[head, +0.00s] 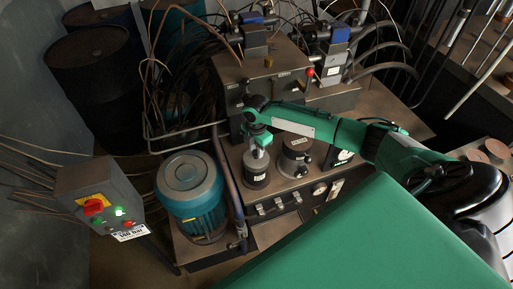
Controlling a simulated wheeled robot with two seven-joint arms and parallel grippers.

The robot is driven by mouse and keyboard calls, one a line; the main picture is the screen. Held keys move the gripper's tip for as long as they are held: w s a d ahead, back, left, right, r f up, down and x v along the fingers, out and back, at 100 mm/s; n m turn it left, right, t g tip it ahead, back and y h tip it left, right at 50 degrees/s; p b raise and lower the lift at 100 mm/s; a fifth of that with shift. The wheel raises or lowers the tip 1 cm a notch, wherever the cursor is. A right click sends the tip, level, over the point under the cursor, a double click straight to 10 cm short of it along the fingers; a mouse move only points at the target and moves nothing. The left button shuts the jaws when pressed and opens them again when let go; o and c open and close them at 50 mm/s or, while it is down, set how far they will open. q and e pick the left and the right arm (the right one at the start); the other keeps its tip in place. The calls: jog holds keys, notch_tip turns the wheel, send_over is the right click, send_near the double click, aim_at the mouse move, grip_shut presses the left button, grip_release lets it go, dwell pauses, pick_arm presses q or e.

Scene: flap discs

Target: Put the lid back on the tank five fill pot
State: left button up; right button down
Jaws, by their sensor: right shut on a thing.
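My right arm reaches in from the right, and its green gripper (258,144) points down at the left of two dark fill pots (255,178). It is shut on what looks like the lid (257,155), a small greyish piece at the pot's top. The fingers partly hide the lid, and I cannot tell whether it rests on the rim or sits just above it. A second fill pot (296,158) stands close to the right, with a pale label on its top. The labels are too small to read. My left gripper is not in view.
Switches and a gauge line the panel front (280,205) below the pots. A blue motor (190,195) and a grey control box (100,202) stand to the left. A valve block with a red knob (310,72) and hoses rises behind. Dark drums (98,75) stand at back left.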

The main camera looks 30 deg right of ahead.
jog(key=shift+f, duration=0.45)
jog(key=c, duration=0.6)
grip_release()
jog(key=shift+o, duration=0.2)
jog(key=shift+r, duration=0.1)
notch_tip(320, 180, up, 6)
jog(key=p, duration=0.5)
